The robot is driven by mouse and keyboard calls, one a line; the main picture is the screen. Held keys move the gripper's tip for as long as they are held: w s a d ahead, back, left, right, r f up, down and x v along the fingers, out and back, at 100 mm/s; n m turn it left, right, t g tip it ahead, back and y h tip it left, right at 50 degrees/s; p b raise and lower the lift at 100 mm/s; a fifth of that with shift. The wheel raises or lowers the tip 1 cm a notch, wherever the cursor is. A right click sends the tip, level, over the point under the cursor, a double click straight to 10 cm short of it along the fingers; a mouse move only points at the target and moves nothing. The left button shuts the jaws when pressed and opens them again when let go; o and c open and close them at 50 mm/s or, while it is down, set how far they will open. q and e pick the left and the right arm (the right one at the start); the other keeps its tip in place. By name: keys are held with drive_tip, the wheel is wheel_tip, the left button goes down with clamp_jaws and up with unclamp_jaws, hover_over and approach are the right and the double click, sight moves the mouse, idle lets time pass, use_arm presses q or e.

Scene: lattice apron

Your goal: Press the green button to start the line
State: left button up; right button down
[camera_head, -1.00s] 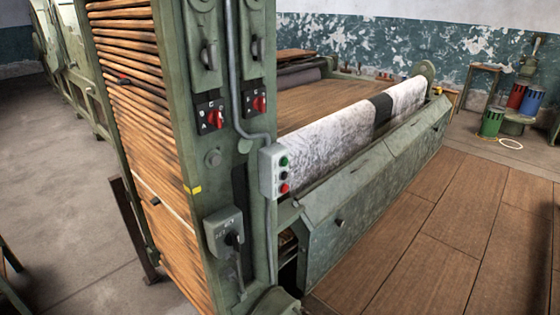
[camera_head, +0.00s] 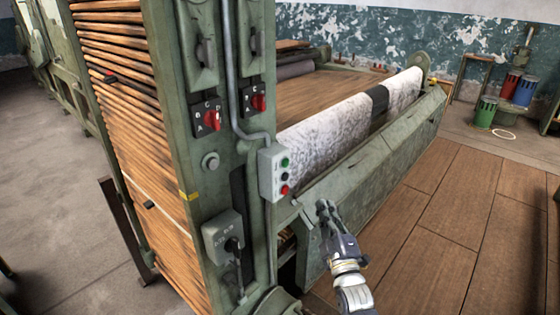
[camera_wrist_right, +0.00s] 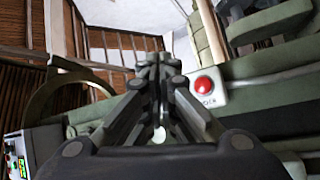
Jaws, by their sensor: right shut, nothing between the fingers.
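The green button (camera_head: 285,162) is the top one on a small grey control box (camera_head: 268,174), fixed to the green machine post. A dark button (camera_head: 285,176) and a red button (camera_head: 285,190) sit below it. My right gripper (camera_head: 326,208) is shut and empty, to the right of and lower than the box, apart from the green button in the picture. In the right wrist view, its closed fingers (camera_wrist_right: 160,68) point up the middle. A red button (camera_wrist_right: 204,86) on a pale plate shows right of them; I cannot tell whether it belongs to the same box. My left gripper is out of view.
Two red rotary switches (camera_head: 207,118) and a grey lever box (camera_head: 222,238) are on the post. A patterned roll (camera_head: 325,138) and a green trough (camera_head: 375,170) lie behind the gripper. The wooden floor (camera_head: 455,220) on the right is clear.

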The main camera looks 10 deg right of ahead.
sight(285, 163)
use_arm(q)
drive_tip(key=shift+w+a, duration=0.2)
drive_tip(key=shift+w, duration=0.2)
use_arm(e)
wheel_tip(285, 163, up, 8)
drive_tip(key=t, duration=0.2)
drive_tip(key=shift+w+f+n, duration=0.15)
drive_tip(key=shift+w+n, duration=0.15)
drive_tip(key=shift+n, duration=0.1)
drive_tip(key=shift+w, duration=0.1)
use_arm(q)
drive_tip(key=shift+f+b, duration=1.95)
use_arm(e)
drive_tip(key=w+a, duration=0.5)
drive_tip(key=w, duration=0.1)
drive_tip(key=shift+w+a, duration=0.2)
drive_tip(key=shift+w, duration=0.2)
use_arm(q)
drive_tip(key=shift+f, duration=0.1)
use_arm(e)
drive_tip(key=shift+w+a, duration=0.25)
drive_tip(key=shift+w, duration=0.05)
